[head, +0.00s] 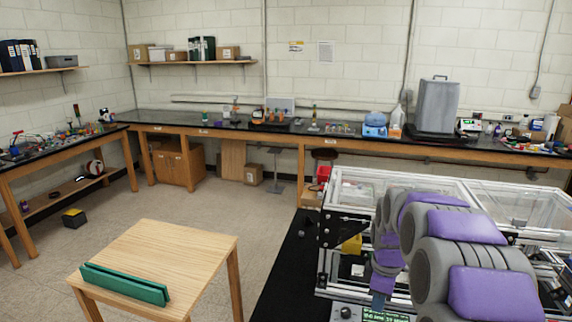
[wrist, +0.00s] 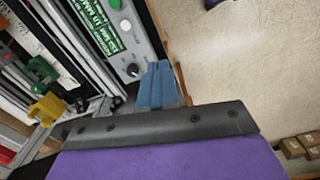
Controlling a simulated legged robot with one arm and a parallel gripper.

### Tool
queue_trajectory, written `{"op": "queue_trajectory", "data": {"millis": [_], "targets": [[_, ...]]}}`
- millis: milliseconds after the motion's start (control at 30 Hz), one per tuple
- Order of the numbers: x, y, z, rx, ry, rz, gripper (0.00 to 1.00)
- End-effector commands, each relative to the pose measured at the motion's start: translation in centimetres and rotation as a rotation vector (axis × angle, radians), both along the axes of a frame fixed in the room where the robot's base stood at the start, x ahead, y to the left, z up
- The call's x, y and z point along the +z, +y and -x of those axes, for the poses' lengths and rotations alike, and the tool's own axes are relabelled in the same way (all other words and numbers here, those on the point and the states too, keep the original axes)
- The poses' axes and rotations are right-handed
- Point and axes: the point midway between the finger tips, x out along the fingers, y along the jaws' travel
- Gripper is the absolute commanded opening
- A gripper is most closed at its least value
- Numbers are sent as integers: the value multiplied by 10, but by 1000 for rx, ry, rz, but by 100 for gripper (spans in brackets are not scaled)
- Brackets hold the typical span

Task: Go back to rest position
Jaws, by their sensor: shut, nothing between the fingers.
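My purple and grey arm reaches in from the right in the head view, in front of the aluminium extrusion frame (head: 345,178). My gripper (wrist: 156,84) shows in the wrist view as two blue fingers pressed together, with nothing between them. Its blue tip also shows low in the head view (head: 378,300), above a control box with a black knob and a green label. In the wrist view that control box (wrist: 142,45) lies just beyond the fingertips. I cannot tell the exact gap between them.
A wooden table (head: 190,245) with a green grooved block (head: 125,284) stands at the left front. A yellow part (head: 352,244) sits inside the frame; a yellow part (wrist: 46,108) shows in the wrist view. Benches line the walls. Open floor (head: 240,205) lies between.

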Motion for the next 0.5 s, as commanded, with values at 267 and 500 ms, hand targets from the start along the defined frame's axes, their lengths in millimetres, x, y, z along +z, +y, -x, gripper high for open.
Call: {"op": "queue_trajectory", "data": {"millis": [267, 500], "targets": [[31, 42, 91, -285, 43, 0, 0], [41, 72, 176, -539, 78, 18, 0]]}}
